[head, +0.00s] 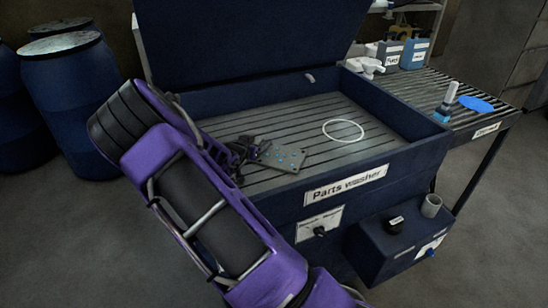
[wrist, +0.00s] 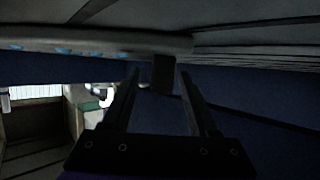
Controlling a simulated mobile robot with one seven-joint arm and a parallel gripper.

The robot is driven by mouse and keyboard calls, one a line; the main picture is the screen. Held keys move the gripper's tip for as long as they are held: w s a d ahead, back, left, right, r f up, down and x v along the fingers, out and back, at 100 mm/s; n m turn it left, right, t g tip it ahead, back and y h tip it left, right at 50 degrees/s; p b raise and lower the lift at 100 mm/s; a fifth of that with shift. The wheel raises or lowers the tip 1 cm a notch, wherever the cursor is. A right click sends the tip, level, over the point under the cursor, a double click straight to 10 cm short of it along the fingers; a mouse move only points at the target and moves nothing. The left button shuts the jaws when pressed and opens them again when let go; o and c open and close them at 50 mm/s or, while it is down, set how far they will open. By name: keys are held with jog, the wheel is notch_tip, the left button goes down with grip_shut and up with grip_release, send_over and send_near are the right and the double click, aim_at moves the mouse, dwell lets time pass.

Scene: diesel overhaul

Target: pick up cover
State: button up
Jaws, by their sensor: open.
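The cover, a flat grey plate (head: 284,157) with small blue patches, lies on the slatted floor of the parts washer, left of a white ring. In the wrist view it shows as a thick grey slab (wrist: 100,40) with blue patches across the upper left. My gripper (head: 246,150) is at the plate's left end in the head view, and my arm hides part of that area. In the wrist view its two fingers (wrist: 160,72) are apart, with a small dark block between their tips. I cannot tell whether this block belongs to the cover or whether the fingers touch it.
The parts washer (head: 393,170) has raised walls around its basin and an upright lid (head: 245,35) behind. The white ring (head: 343,130) lies in the basin. Blue drums (head: 72,100) stand at left.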

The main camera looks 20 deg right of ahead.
jog(key=shift+w+d, duration=0.2)
grip_shut()
dwell(1.3)
